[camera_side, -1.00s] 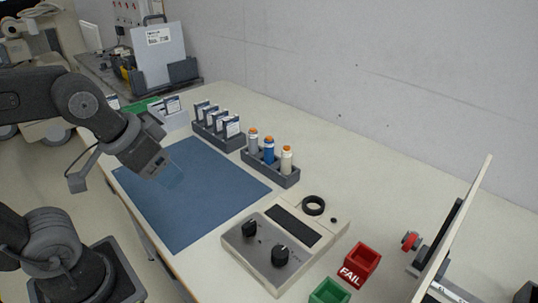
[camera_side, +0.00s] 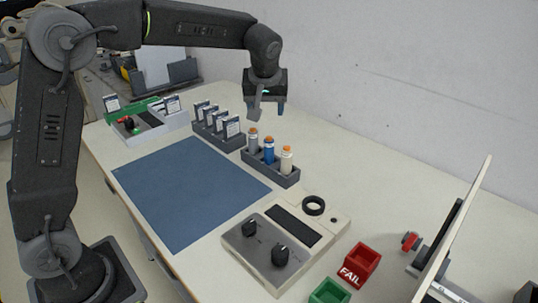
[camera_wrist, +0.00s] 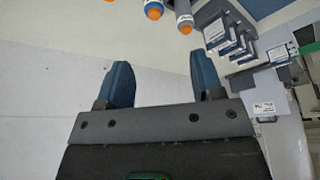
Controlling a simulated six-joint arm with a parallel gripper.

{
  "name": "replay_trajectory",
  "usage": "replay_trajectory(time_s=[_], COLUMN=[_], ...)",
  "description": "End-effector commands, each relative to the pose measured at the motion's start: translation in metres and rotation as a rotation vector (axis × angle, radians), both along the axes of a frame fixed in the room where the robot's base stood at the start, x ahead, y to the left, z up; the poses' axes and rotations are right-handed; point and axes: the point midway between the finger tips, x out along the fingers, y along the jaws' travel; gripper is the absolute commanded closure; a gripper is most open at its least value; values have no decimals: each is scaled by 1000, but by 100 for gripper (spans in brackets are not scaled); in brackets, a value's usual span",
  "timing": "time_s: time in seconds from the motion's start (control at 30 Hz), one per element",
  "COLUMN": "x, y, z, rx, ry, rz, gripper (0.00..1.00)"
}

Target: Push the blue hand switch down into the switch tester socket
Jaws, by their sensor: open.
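The blue hand switch (camera_side: 269,152) has an orange top and stands upright in a dark rack (camera_side: 284,179), between a grey switch (camera_side: 253,141) and a cream one (camera_side: 286,160). It is partly cut off at the top of the wrist view (camera_wrist: 153,9), beside the grey one (camera_wrist: 184,16). The switch tester (camera_side: 262,257) is a light box with two black knobs, a dark panel and a black ring socket (camera_side: 313,205) that looks empty. My gripper (camera_side: 272,107) is above and behind the switch rack. Its blue fingers (camera_wrist: 162,64) are apart with nothing between them.
A second rack of upright labelled cards (camera_side: 216,125) stands left of the switches. A blue mat (camera_side: 190,190) lies clear in front. A red FAIL bin (camera_side: 360,265) and a green bin (camera_side: 329,293) stand right of the tester. A wall (camera_side: 400,80) rises behind.

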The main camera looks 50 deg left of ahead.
Motion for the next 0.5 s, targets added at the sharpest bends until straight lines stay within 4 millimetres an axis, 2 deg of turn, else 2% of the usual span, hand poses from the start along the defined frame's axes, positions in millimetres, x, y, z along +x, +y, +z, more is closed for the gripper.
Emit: replay_trajectory(time_s=[0.13,0.4,0.5], x=[7,20,24], y=[4,18,21], z=[-15,-63,-74], rx=[2,1,0], ry=[1,4,2], rz=[11,9,9], gripper=[39,39,39])
